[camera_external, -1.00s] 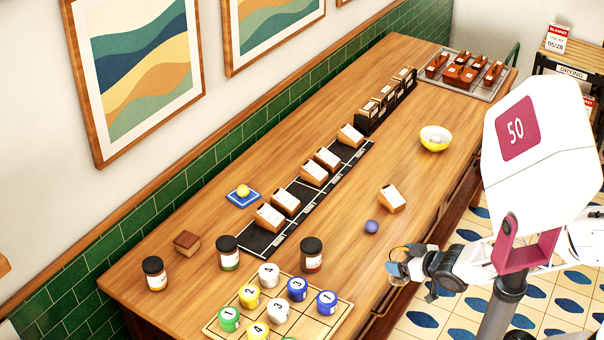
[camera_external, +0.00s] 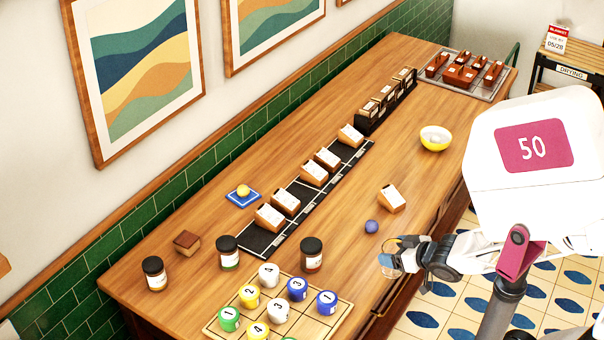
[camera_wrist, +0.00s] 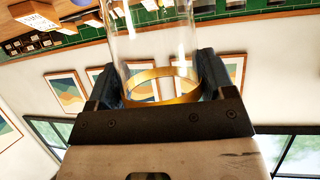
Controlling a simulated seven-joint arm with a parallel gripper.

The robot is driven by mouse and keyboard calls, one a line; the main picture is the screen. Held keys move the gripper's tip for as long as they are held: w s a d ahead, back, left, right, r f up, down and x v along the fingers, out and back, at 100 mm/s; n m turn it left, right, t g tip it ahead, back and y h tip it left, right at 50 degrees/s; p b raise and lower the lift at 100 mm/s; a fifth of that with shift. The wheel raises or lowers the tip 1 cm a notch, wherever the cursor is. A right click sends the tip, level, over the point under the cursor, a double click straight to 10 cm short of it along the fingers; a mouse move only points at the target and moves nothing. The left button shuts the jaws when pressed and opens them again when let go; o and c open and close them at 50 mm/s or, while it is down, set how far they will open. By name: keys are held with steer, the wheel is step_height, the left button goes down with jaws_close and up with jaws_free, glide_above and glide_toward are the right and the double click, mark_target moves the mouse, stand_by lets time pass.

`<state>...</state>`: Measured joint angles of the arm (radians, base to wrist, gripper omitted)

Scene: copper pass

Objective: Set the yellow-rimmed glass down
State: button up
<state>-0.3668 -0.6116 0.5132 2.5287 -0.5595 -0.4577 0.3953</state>
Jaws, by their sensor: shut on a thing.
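The yellow-rimmed glass (camera_wrist: 150,45) is clear, with a gold-yellow band (camera_wrist: 162,88) at the end nearest the wrist camera. My gripper (camera_wrist: 155,90) is shut on it, a dark finger on each side. In the external view the glass (camera_external: 388,262) shows small and pale at the tip of my gripper (camera_external: 398,257). The gripper is at the near edge of the wooden counter (camera_external: 345,235). I cannot tell whether the glass is over the counter top or just beyond its edge.
A purple ball (camera_external: 371,227) and a wooden card block (camera_external: 391,199) lie nearest the gripper. A yellow bowl (camera_external: 435,138) stands farther back. A board of numbered cups (camera_external: 325,320) and dark-lidded jars (camera_external: 311,255) stand to the left. The counter right of the black strip is mostly bare.

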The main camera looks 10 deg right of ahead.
steer(key=w+a+r+n+g+y, duration=0.2)
steer(key=w+a+r+n+g, duration=0.3)
steer(key=w+a, duration=0.6)
steer(key=w+a+r+n+g+y, duration=0.25)
steer(key=w+a+r, duration=0.45)
steer(key=w+a, duration=0.45)
steer(key=w+a+f+n+g, duration=0.2)
steer(key=w+a+n+g, duration=0.1)
steer(key=a, duration=0.4)
steer(key=w+a+f+n+g+h, duration=0.1)
steer(key=w+a+f+n+g, duration=0.2)
steer(key=w+a, duration=0.2)
steer(key=w+a+f+n+g, duration=0.3)
steer(key=w+a+n, duration=0.1)
steer(key=a, duration=0.6)
steer(key=shift+w+a+g, duration=0.2)
steer(key=shift+a+g, duration=0.15)
steer(key=shift+f, duration=0.1)
steer(key=shift+f, duration=2.5)
steer(key=shift+f, duration=0.1)
